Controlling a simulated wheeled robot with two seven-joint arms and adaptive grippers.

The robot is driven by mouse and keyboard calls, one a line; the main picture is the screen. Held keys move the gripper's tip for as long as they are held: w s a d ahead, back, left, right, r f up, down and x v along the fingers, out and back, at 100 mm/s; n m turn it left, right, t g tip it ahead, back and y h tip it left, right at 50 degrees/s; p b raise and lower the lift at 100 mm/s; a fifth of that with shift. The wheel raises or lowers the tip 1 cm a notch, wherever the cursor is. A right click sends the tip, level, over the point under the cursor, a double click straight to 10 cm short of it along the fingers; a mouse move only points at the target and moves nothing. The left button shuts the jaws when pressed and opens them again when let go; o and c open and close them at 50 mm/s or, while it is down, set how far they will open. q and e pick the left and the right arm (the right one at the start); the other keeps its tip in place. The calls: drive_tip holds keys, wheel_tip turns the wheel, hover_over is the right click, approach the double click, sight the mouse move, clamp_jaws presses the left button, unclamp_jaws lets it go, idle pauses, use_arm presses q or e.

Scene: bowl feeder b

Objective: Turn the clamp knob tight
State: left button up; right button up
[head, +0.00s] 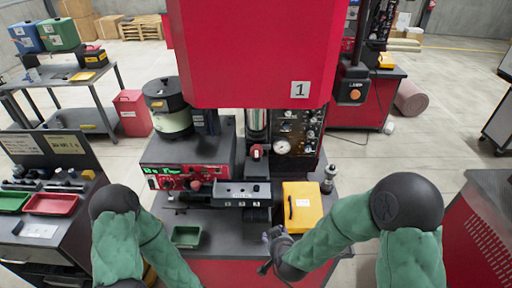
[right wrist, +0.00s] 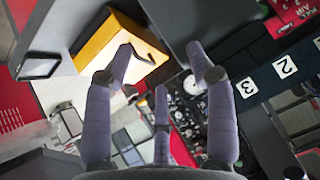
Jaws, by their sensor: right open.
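A small red knob (head: 257,150) stands at the centre of the machine, and another small red knob (head: 195,186) is on the red control box. I cannot tell which, if either, is the clamp knob. My right gripper (head: 272,240) is low at the machine's front edge, below the yellow case. In the right wrist view its three purple-grey fingers (right wrist: 158,70) are spread and empty. The yellow case (head: 302,207) lies beyond the fingers and shows in the right wrist view too (right wrist: 95,40). My left arm is bent at the left; its gripper is out of the picture.
A black block with numbered labels (head: 243,194) sits left of the yellow case. A green tray (head: 186,236) is at the front left of the machine. The round bowl feeder (head: 167,105) stands behind. A large red housing (head: 247,50) hangs above the work area.

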drive_tip(key=w+a+r+t, duration=0.1)
drive_tip(key=a+r+t, duration=0.1)
drive_tip(key=r, duration=0.6)
drive_tip(key=w+a+r+t, duration=0.1)
drive_tip(key=a+r+t, duration=0.2)
drive_tip(key=r, duration=0.5)
drive_tip(key=m+t+h, duration=0.1)
drive_tip(key=t+h, duration=0.1)
drive_tip(key=t, duration=0.2)
approach(256, 153)
drive_tip(key=w, duration=0.9)
drive_tip(key=shift+w+d+r, duration=0.1)
drive_tip(key=shift+d, duration=0.1)
clamp_jaws()
